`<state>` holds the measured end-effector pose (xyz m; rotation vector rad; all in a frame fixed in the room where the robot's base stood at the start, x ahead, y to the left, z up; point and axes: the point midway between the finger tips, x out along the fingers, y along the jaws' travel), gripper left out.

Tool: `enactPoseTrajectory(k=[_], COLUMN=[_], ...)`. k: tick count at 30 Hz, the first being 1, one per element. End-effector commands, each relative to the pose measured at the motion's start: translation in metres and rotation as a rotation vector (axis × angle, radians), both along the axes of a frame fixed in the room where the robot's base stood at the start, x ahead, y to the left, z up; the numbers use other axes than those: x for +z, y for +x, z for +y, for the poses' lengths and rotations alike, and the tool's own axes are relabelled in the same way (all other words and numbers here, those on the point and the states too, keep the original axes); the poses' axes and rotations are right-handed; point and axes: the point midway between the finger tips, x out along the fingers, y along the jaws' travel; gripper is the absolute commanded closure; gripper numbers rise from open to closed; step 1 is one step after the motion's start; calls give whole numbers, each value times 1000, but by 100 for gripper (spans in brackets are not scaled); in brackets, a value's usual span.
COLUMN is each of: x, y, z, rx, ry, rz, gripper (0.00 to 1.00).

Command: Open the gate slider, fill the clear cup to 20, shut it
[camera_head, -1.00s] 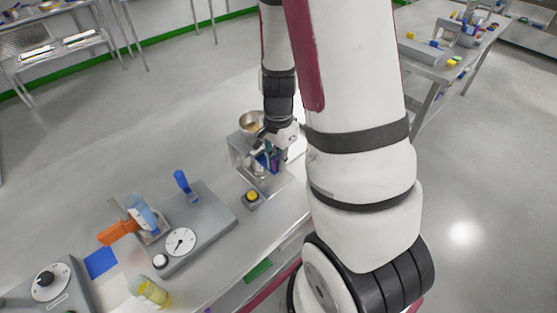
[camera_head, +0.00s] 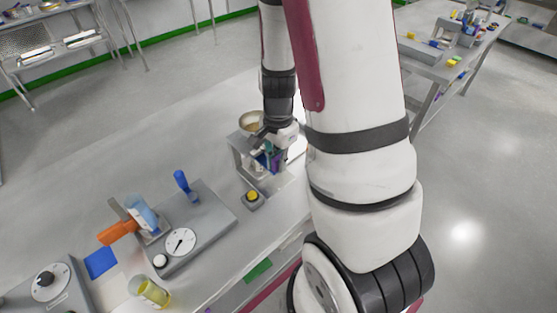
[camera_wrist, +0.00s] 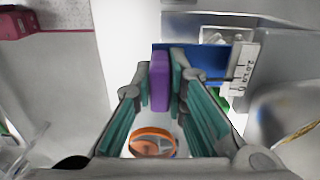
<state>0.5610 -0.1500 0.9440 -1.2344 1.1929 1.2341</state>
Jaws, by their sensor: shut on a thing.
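My gripper (camera_wrist: 159,90) is shut on an upright purple tab, which looks like the gate slider's handle (camera_wrist: 159,68); the teal finger pads press on both sides of it. In the head view my gripper (camera_head: 268,160) is at the metal dispenser stand (camera_head: 240,155), under its round hopper (camera_head: 250,121). An orange-rimmed round thing, perhaps the clear cup (camera_wrist: 153,143), shows between and beyond the fingers in the wrist view. Its fill level cannot be read. A white scale with marks (camera_wrist: 242,70) is right of the purple tab. The gate opening is hidden.
A yellow button box (camera_head: 252,199) stands in front of the dispenser. A grey dial unit with a blue lever (camera_head: 183,182), an orange-handled tool (camera_head: 120,232), a blue mat (camera_head: 101,263) and a yellow-filled clear container (camera_head: 150,291) are left. The bench behind is bare.

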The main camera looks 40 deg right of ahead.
Motion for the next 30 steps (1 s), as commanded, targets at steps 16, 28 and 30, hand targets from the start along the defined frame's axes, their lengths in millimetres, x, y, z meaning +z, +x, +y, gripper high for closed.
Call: enactPoseTrajectory(k=[16, 28, 30], x=[0, 0, 0], y=[1, 1, 1], z=[-7, -15, -16], rx=[-2, -1, -2], ry=[-1, -2, -3], rz=[-1, -1, -1], gripper=[100, 100, 75])
